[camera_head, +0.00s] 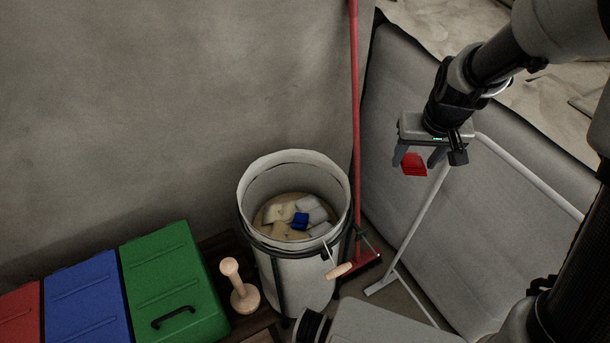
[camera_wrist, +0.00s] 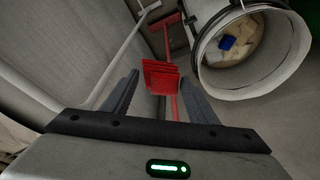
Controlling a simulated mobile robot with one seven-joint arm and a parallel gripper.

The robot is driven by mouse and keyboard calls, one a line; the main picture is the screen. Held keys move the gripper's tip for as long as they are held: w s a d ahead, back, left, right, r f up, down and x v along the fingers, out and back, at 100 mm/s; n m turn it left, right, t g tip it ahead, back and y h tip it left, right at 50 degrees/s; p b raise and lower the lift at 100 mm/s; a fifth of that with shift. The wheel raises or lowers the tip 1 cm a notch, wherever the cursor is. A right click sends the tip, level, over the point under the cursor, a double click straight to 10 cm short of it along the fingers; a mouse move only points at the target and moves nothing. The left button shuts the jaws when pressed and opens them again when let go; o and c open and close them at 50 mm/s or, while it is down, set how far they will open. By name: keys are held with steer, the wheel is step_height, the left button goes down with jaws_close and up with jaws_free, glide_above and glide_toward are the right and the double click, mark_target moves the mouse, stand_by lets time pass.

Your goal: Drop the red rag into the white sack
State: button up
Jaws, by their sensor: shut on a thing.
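The red rag (camera_head: 414,165) is small and folded in layers. My gripper (camera_head: 418,160) is shut on it and holds it in the air, to the right of the white sack and higher than its rim. In the wrist view the rag (camera_wrist: 162,77) sits between the fingers of my gripper (camera_wrist: 160,85). The white sack (camera_head: 290,162) stands upright and open in a dark frame. It also shows at the upper right in the wrist view (camera_wrist: 250,92). Inside it lie several pale cloths and one blue cloth (camera_head: 300,221).
Left of the sack are a wooden knob-shaped piece (camera_head: 238,285) and green (camera_head: 165,270), blue (camera_head: 85,300) and red (camera_head: 20,315) boxes. A red pole (camera_head: 355,120) stands behind the sack's right side. A white tube frame (camera_head: 425,215) and grey panel (camera_head: 480,200) are at right.

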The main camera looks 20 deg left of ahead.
steer(key=s+a+f+n+y+b, duration=0.1)
steer(key=a+f+n+b, duration=0.2)
steer(key=a, duration=0.6)
steer(key=s+a+f+n+g+b, duration=0.1)
steer(key=a+f+b, duration=0.2)
steer(key=a+f, duration=0.35)
steer(key=s+a+f+n+y+b, duration=0.1)
steer(key=s+a+f+n+b, duration=0.15)
steer(key=a, duration=0.85)
steer(key=shift+w+d+f+b, duration=0.15)
steer(key=shift+f+b, duration=0.4)
steer(key=shift+f, duration=0.35)
steer(key=shift+w+f+b, duration=0.15)
steer(key=shift+f+b, duration=0.45)
steer(key=shift+f, duration=0.25)
steer(key=shift+w+d+f+b, duration=0.15)
steer(key=shift+f+b, duration=0.4)
steer(key=shift+f, duration=0.35)
steer(key=shift+a, duration=0.1)
steer(key=o, duration=1.1)
steer(key=p+v, duration=0.2)
steer(key=v, duration=1.5)
steer(key=shift+r+p, duration=0.25)
steer(key=shift+p, duration=0.15)
